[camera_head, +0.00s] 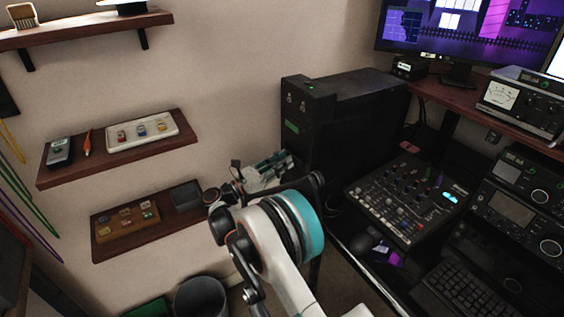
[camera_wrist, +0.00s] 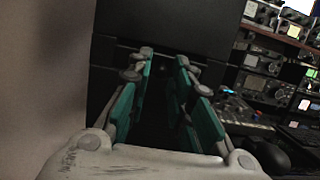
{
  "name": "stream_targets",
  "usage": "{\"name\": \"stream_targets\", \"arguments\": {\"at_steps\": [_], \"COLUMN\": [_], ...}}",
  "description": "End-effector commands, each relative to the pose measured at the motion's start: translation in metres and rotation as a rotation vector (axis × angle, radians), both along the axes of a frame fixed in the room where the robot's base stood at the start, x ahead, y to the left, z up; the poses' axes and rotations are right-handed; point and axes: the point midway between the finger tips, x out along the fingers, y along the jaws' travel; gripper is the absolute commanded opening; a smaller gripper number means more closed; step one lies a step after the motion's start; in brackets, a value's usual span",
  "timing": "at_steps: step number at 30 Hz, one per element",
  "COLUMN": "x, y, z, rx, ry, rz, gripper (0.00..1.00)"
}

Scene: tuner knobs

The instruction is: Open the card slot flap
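I cannot make out a card slot flap for certain in either view. A tall black cabinet (camera_head: 335,115) stands against the wall beyond my gripper, with a small green label on its side. In the wrist view the dark cabinet (camera_wrist: 115,60) fills the space ahead of the fingers. My gripper (camera_head: 270,168) is at the cabinet's left side in the head view; I cannot tell whether it touches it. In the wrist view my gripper (camera_wrist: 167,70) has its teal-padded fingers apart, with only dark space visible between them.
A mixing console (camera_head: 405,198) and stacked radio units (camera_head: 520,215) are to the right, with a keyboard (camera_head: 465,290) below. Wall shelves (camera_head: 75,172) with small items are on the left. A grey bin (camera_head: 200,298) stands on the floor. A monitor (camera_head: 460,28) is at the back.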

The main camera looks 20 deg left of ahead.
Motion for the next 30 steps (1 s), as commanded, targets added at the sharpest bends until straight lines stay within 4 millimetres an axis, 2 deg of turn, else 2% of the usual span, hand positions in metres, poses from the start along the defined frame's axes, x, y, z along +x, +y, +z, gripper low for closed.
{"name": "stream_targets", "arguments": {"at_steps": [10,14,30], "x": [0.000,-0.006,-0.084], "y": [0.000,0.006,0.072], "z": [0.001,-0.002,-0.003], "rx": [-0.001,-0.001,-0.001], "ry": [-0.001,-0.001,-0.001], "rz": [0.000,0.001,0.001], "gripper": [0.33,0.33,0.33]}}
